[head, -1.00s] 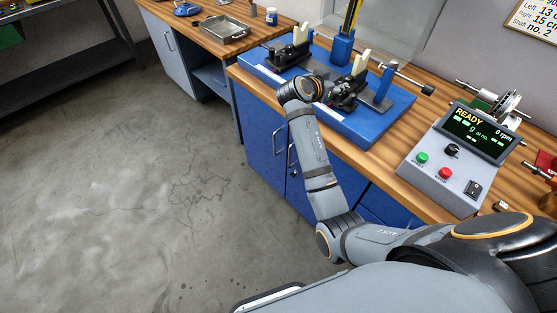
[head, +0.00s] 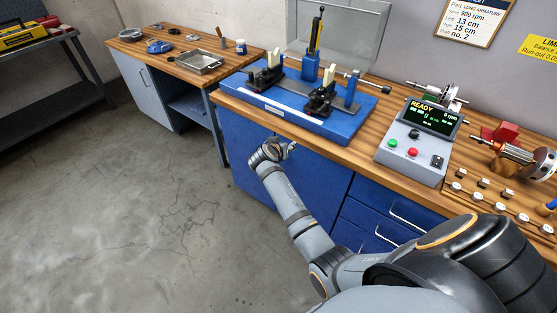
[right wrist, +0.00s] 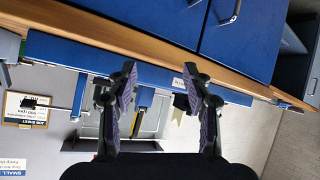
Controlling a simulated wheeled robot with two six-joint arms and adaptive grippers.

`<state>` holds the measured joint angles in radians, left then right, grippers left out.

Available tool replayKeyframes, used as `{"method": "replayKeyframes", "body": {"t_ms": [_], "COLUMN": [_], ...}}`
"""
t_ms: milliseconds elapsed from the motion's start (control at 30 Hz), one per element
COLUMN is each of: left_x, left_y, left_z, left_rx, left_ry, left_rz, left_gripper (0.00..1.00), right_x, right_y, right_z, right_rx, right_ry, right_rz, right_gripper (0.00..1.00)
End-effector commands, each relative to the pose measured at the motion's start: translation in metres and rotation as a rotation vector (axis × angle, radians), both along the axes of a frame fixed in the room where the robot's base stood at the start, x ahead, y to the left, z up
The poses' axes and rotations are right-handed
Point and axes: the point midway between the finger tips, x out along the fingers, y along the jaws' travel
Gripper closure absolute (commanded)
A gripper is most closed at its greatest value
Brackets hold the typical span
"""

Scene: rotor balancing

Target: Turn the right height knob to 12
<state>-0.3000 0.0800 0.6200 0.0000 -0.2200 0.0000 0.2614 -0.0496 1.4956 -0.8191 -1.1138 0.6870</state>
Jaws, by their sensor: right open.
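The blue balancing machine (head: 345,128) stands on the wooden bench. Its right support (head: 321,98) is a black stand with a cream upright, and its left support (head: 266,77) looks alike. The height knobs are too small to make out, and no height setting can be read. My right gripper (head: 286,150) is in front of the bench edge, below the machine and apart from it. In the right wrist view, which is upside down, my right gripper (right wrist: 158,76) is open and empty, its fingers wide apart with the blue base beyond. My left gripper is not in view.
A grey control box (head: 412,148) reading READY stands right of the machine. A job sheet (head: 468,20) hangs on the wall, listing left 13 cm and right 15 cm. A rotor (head: 510,150) and small weights lie at the right. Open floor lies at left.

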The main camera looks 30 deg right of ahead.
Motion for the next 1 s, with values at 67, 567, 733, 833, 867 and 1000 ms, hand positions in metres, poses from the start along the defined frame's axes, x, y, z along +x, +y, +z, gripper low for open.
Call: {"method": "replayKeyframes", "body": {"t_ms": [67, 567, 733, 833, 867, 1000], "left_x": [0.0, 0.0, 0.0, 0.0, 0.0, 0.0], "left_y": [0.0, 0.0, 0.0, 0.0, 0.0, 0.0], "left_z": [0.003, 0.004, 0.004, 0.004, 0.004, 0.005], "left_rx": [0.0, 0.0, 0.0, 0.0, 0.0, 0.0], "left_ry": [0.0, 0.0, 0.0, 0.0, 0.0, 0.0], "left_rz": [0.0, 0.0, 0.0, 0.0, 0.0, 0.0], "left_gripper": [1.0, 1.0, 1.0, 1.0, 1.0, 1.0], "right_x": [-0.003, -0.008, -0.018, -0.048, -0.061, -0.126], "right_y": [0.002, 0.007, 0.011, 0.023, 0.028, 0.043], "right_z": [-0.013, -0.036, -0.067, -0.139, -0.164, -0.254], "right_rx": [0.003, 0.011, 0.022, 0.058, 0.072, 0.144], "right_ry": [0.027, 0.071, 0.123, 0.241, 0.279, 0.418], "right_rz": [0.023, 0.066, 0.105, 0.207, 0.241, 0.366], "right_gripper": [0.5, 0.5, 0.5, 0.5, 0.5, 0.5]}}
